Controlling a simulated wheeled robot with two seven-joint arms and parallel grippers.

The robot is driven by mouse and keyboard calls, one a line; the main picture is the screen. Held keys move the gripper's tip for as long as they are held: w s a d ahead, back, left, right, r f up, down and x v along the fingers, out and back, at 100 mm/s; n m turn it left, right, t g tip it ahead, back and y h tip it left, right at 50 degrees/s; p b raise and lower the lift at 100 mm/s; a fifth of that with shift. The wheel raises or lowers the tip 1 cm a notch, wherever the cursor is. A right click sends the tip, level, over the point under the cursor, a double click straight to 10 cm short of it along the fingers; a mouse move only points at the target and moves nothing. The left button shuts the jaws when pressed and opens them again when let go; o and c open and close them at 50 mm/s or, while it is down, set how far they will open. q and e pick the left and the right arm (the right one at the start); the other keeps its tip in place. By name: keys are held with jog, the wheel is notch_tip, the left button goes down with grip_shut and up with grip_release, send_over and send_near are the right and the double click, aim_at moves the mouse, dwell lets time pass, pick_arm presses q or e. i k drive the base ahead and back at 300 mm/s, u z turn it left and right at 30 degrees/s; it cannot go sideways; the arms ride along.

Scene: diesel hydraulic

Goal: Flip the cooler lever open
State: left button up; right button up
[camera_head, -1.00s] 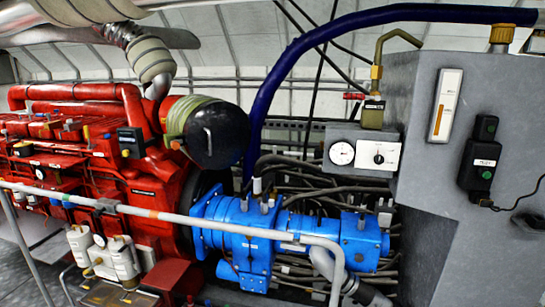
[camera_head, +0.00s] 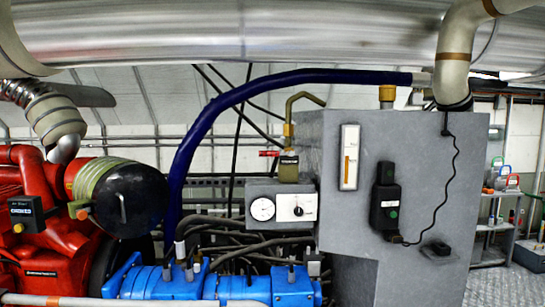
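A small red lever (camera_head: 269,153) points left from a brass valve fitting (camera_head: 289,167) at the left side of a large grey tank (camera_head: 345,225). I cannot tell for certain that this is the cooler lever; no readable label shows it. A brass pipe (camera_head: 303,97) bends up and over from the fitting. Below it is a grey box with a round gauge (camera_head: 262,209) and a white panel with a black rotary knob (camera_head: 297,211). Neither of my grippers is in view.
A blue hose (camera_head: 200,135) arches over to the tank's top. A red engine (camera_head: 35,220) and blue pump housing (camera_head: 200,287) stand at left and front. A grey rail (camera_head: 120,301) crosses the lower left. A shelf (camera_head: 497,192) stands at the right.

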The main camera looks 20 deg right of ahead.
aim_at(276, 153)
jog(key=k, duration=0.5)
jog(key=z, duration=1.35)
jog(key=i, duration=0.8)
jog(key=u, duration=1.05)
